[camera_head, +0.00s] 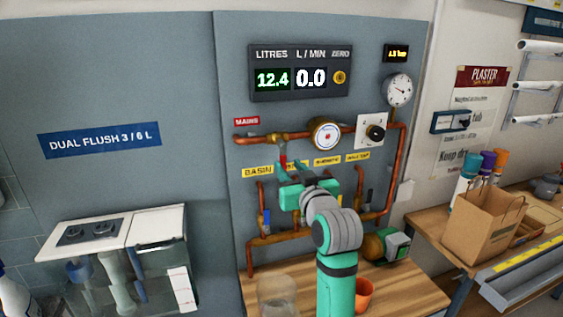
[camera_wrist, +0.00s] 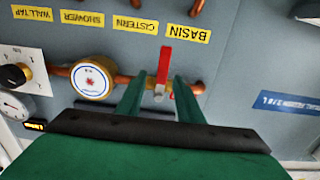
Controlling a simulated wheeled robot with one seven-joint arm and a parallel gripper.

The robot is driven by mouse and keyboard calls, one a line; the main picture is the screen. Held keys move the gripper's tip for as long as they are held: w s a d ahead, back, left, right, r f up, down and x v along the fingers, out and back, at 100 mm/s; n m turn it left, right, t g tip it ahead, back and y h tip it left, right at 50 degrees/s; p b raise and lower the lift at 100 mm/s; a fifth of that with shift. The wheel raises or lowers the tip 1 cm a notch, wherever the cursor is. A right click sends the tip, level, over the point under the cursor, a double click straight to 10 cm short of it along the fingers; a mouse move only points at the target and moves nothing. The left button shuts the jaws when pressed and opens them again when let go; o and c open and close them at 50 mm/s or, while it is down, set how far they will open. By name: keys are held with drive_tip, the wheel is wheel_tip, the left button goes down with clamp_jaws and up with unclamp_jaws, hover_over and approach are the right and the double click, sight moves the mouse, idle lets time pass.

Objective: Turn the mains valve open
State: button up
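The mains valve sits on the copper pipe just right of the red MAINS label (camera_head: 246,122). Its red lever (camera_head: 283,160) hangs down, across the line of the pipe, partly hidden by my gripper (camera_head: 287,172) in the head view. In the upside-down wrist view the red lever (camera_wrist: 164,62) stands between the two green fingers of my gripper (camera_wrist: 160,80). The fingers are apart, with a gap visible on both sides of the lever. I cannot tell whether either finger touches it.
A round meter (camera_head: 326,134) and a black selector knob (camera_head: 375,133) are right of the valve. The display (camera_head: 299,71) above reads 12.4 litres and 0.0 L/min. Copper branches with small levers run below. An orange cup (camera_head: 363,294) stands on the bench.

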sight(283, 161)
drive_tip(key=shift+a+x, duration=0.15)
drive_tip(key=shift+x, duration=1)
drive_tip(key=shift+a+x, duration=0.15)
drive_tip(key=shift+x, duration=1.05)
drive_tip(key=shift+s, duration=0.1)
clamp_jaws()
